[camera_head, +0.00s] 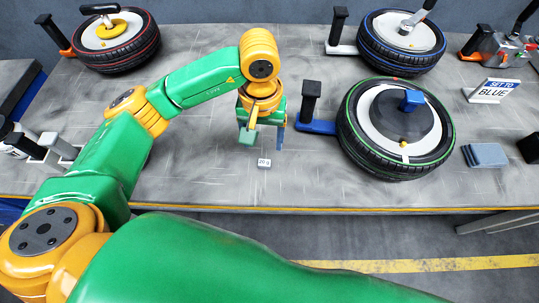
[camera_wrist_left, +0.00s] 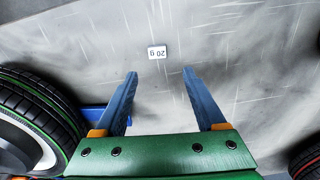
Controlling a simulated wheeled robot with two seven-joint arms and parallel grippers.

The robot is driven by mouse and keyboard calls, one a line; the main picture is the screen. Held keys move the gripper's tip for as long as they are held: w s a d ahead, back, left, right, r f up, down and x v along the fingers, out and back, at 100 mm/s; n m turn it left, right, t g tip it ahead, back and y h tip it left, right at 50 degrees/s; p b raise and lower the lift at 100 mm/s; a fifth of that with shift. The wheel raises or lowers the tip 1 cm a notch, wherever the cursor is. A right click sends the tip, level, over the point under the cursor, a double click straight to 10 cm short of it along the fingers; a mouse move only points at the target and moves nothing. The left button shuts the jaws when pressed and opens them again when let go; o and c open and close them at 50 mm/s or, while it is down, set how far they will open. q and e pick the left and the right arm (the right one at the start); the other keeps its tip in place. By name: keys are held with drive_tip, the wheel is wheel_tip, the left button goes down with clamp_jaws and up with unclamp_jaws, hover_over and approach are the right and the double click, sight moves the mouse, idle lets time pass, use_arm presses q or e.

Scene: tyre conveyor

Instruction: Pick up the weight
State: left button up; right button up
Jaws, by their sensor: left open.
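A small weight, seen as a pale tag marked "20 g" (camera_head: 264,162), lies on the grey table top near its front edge. It also shows in the left wrist view (camera_wrist_left: 157,52), upside down, just beyond the fingertips and roughly centred between them. My left gripper (camera_head: 263,141) points down over the table, close behind the weight in the head view. Its two blue fingers (camera_wrist_left: 160,73) are apart with nothing between them. My right gripper is in neither view.
Red-striped (camera_head: 117,65) and blue-striped (camera_head: 371,58) tyres stand at the back. A "SET TO BLUE" sign (camera_head: 493,91) and blue-grey plates (camera_head: 485,155) are at the right.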

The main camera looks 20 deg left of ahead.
sight(264, 162)
use_arm(q)
drive_tip(key=f+p, duration=0.1)
drive_tip(key=s+f+p, duration=0.1)
drive_tip(key=f+p, duration=0.1)
drive_tip(key=shift+s+d, duration=0.25)
drive_tip(key=shift+s, duration=0.05)
drive_tip(key=f, duration=0.3)
drive_tip(key=shift+w+f+p, duration=0.1)
drive_tip(key=shift+w+p, duration=0.1)
drive_tip(key=shift+p, duration=0.1)
drive_tip(key=shift+w+f, duration=0.1)
drive_tip(key=shift+f, duration=0.15)
clamp_jaws()
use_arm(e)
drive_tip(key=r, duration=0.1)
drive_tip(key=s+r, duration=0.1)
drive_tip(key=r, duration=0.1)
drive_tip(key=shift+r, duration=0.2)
